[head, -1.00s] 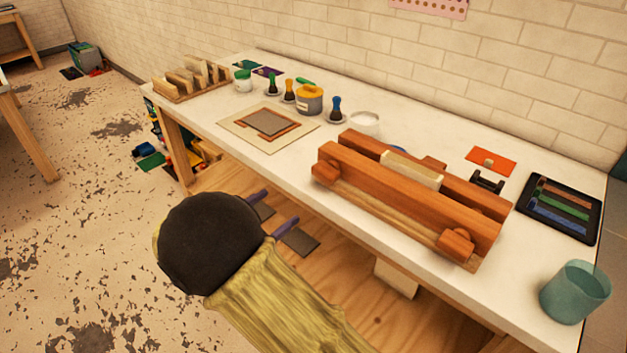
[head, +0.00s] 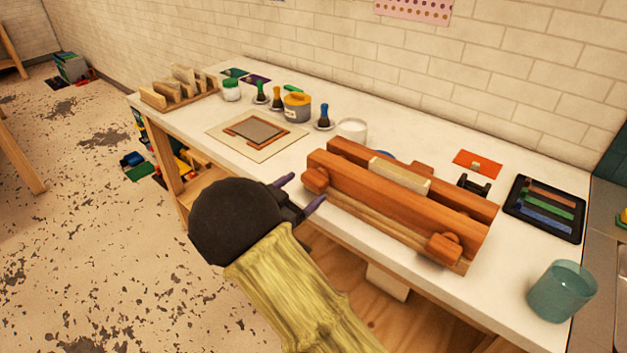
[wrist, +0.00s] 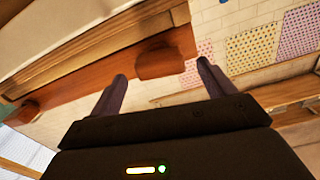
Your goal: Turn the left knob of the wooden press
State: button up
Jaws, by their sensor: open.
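The wooden press (head: 385,200) is a long reddish-brown block with two beams, lying along the front of the white table. Its left knob (head: 315,181) sticks out at the front left end, and its right knob (head: 444,247) at the front right end. My gripper (head: 300,192) is open and empty just in front of the left knob, apart from it as far as I can tell. In the wrist view my gripper's two fingers (wrist: 162,85) point toward a knob (wrist: 160,63) that appears between and beyond the fingertips.
A pale block (head: 400,175) lies between the press's beams. A framed print mat (head: 256,133), small bottles and a white cup (head: 352,130) stand behind and left. A tray of coloured strips (head: 545,208) and a teal cup (head: 561,290) are to the right. The table's front edge is close to my gripper.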

aim_at(309, 185)
jog(key=shift+x, duration=2.35)
jog(key=c, duration=1)
jog(key=shift+f+m+b, duration=0.15)
jog(key=shift+m+b, duration=0.3)
jog(key=shift+m, duration=0.05)
jog(key=o, duration=1)
jog(key=shift+s+a, duration=0.1)
jog(key=v, duration=1.7)
jog(key=shift+b, duration=0.45)
